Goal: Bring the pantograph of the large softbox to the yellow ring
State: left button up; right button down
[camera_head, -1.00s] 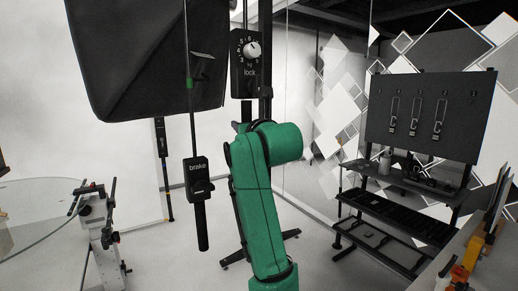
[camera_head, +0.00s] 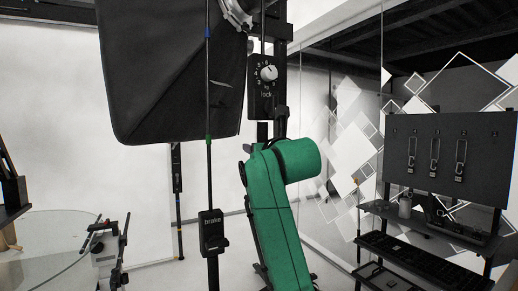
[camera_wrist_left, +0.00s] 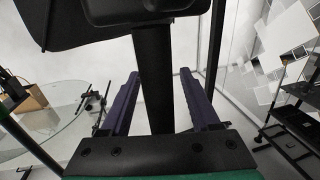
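The large black softbox (camera_head: 170,75) hangs at the upper left in the head view. A thin rod (camera_head: 209,90) in front of it carries a blue ring (camera_head: 208,32), a green ring (camera_head: 208,139) and a box marked brake (camera_head: 212,231). A dial box marked lock (camera_head: 265,88) hangs right of it. A small yellow band (camera_head: 181,258) shows low on a slim pole behind; I cannot tell if it is the task's ring. In the wrist view my left gripper (camera_wrist_left: 159,75) is open, purple fingers either side of a black post (camera_wrist_left: 153,75), with visible gaps. My right gripper is not in view.
A round glass table (camera_head: 50,240) with a clamp stand (camera_head: 105,245) is at the lower left. A black tool panel (camera_head: 450,155) and shelves (camera_head: 430,260) stand at the right. A glass wall is behind. My green arm rises in the middle.

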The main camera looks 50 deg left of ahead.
pick_arm(q)
jog(key=shift+d, duration=0.1)
jog(key=b+v, duration=0.6)
jog(key=v, duration=0.8)
jog(key=shift+s+b, duration=0.15)
jog(key=shift+b, duration=0.25)
jog(key=shift+d, duration=0.15)
